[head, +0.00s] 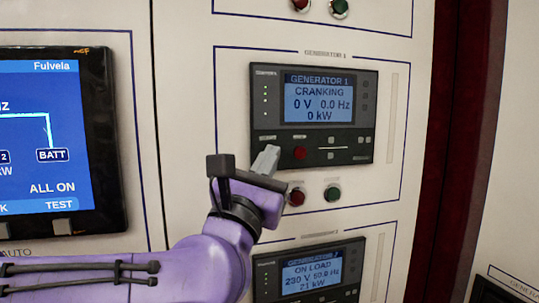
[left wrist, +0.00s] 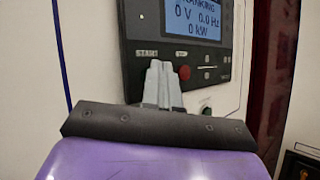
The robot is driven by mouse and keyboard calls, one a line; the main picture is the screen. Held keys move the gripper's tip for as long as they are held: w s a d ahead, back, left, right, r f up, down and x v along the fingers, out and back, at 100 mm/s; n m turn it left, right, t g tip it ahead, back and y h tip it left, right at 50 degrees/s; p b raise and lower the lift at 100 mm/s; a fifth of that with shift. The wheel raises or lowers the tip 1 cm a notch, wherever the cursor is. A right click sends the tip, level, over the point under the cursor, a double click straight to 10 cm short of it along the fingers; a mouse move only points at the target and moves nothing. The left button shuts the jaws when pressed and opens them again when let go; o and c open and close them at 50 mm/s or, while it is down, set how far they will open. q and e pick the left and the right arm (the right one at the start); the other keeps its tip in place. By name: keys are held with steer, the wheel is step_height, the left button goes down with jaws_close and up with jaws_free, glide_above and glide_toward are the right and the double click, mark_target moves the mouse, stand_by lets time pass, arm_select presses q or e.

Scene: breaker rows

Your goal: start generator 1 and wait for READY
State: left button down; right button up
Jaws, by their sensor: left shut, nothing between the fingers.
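The generator 1 controller (head: 355,143) is a dark panel with a lit blue screen (head: 318,99). The screen reads GENERATOR 1, CRANKING, 0 V, 0.0 Hz, 0 kW. My left gripper (head: 266,158) is shut and empty, its fingertips at the panel's lower left, over the start button, which they hide. In the left wrist view the shut fingers (left wrist: 160,85) stand just below the START label (left wrist: 147,53); I cannot tell whether they touch the button. A red button (head: 300,153) sits to the right of the fingertips. My right gripper is not in view.
Below the controller are a red button (head: 296,197) and a green button (head: 332,193), close to my gripper. The generator 2 controller (head: 350,292) underneath reads ON LOAD, 230 V, 50.0 Hz, 21 kW. A large blue display (head: 40,140) stands at the left.

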arm_select(q)
steer(key=shift+s+d+b, duration=0.25)
steer(key=shift+s+b, duration=0.15)
steer(key=shift+s, duration=0.4)
steer(key=s, duration=0.1)
steer(key=s+d+b, duration=0.1)
steer(key=s, duration=0.2)
steer(key=shift+s+d, duration=0.25)
steer(key=shift+s, duration=0.1)
steer(key=shift+f, duration=0.1)
stand_by(0.3)
